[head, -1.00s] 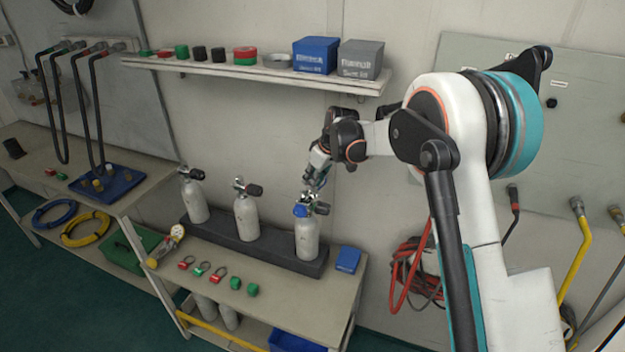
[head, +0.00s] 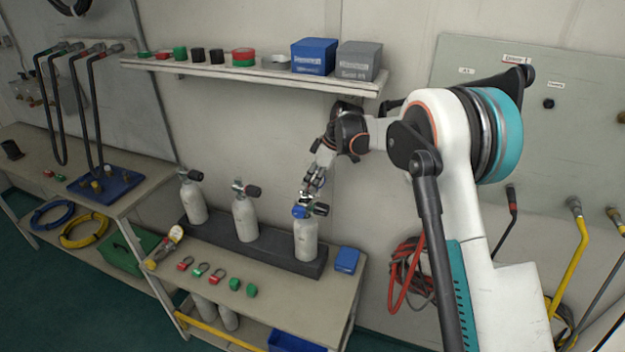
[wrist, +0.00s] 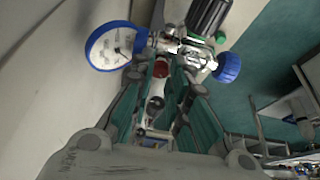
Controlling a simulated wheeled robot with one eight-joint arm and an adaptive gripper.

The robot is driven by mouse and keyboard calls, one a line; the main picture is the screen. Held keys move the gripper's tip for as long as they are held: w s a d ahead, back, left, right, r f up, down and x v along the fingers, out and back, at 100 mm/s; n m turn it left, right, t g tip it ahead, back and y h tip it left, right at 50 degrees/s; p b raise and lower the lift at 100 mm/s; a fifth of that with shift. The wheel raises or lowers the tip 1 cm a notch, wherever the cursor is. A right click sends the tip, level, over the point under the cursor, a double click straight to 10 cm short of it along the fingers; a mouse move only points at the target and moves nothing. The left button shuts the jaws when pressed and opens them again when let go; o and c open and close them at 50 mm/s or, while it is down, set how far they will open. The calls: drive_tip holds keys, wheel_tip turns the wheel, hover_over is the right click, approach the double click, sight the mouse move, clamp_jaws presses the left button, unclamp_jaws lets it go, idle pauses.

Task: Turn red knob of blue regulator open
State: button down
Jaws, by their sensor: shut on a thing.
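The blue regulator (head: 300,211) sits on top of the rightmost of three pale upright cylinders (head: 306,241). In the wrist view its blue-rimmed gauge (wrist: 118,46) is at upper left, and its blue handwheel (wrist: 228,67) is at right. Its metal body (wrist: 190,45) lies between them. The small red knob (wrist: 160,69) shows between my fingertips in the wrist view. My gripper (head: 310,188) reaches down to the regulator from above. In the wrist view my gripper (wrist: 161,72) is shut on the red knob. The knob is too small to make out in the head view.
Two other cylinders (head: 245,218) stand to the left in the same dark rack (head: 275,250). A blue box (head: 347,260) lies right of the rack. Shackles and green pieces (head: 235,284) lie in front. A loaded shelf (head: 230,71) is above; red hoses (head: 400,275) hang at right.

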drive_tip(key=c, duration=1.5)
unclamp_jaws()
